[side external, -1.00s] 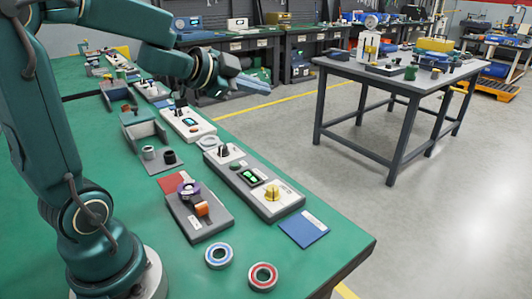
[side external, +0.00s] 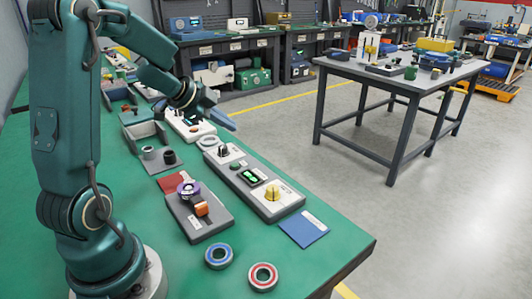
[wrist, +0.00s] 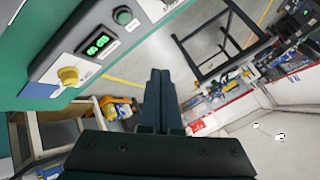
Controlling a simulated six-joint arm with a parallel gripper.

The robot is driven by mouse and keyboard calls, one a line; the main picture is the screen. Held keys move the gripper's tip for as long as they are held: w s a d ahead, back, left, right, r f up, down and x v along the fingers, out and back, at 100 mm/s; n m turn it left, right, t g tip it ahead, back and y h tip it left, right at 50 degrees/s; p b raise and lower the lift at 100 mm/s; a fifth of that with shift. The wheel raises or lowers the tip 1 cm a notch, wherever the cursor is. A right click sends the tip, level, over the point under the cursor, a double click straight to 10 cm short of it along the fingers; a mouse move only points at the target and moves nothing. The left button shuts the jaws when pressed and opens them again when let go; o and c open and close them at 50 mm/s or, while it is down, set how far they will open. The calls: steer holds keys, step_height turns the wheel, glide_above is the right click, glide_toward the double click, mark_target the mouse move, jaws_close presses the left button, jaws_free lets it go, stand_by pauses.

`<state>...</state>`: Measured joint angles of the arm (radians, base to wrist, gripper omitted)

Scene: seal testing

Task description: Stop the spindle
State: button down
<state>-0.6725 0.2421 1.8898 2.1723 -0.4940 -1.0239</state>
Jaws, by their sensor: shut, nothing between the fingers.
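A grey control box (side external: 258,207) lies on the green bench. It carries a black knob (side external: 223,150), a dark green button (side external: 235,166), a lit green display (side external: 251,177) and a yellow knob (side external: 272,192). In the wrist view the display (wrist: 98,44), button (wrist: 124,17) and yellow knob (wrist: 68,76) show at upper left. Beside the box, a grey base (side external: 199,219) bears a purple ring (side external: 188,188) and an orange block (side external: 201,209); I cannot tell whether it turns. My gripper (side external: 232,126) is shut and empty, above and beyond the box, touching nothing. Its fingers (wrist: 160,75) point away from the box in the wrist view.
A blue-rimmed ring (side external: 219,255), a red-rimmed ring (side external: 263,276) and a blue card (side external: 303,229) lie near the bench's front edge. A grey holder (side external: 145,137) and a white box (side external: 190,126) stand farther back.

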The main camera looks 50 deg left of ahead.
steer(key=shift+f, duration=4.2)
steer(key=shift+f, duration=0.4)
steer(key=shift+f, duration=0.4)
steer(key=shift+r, duration=0.85)
step_height(320, 180, up, 5)
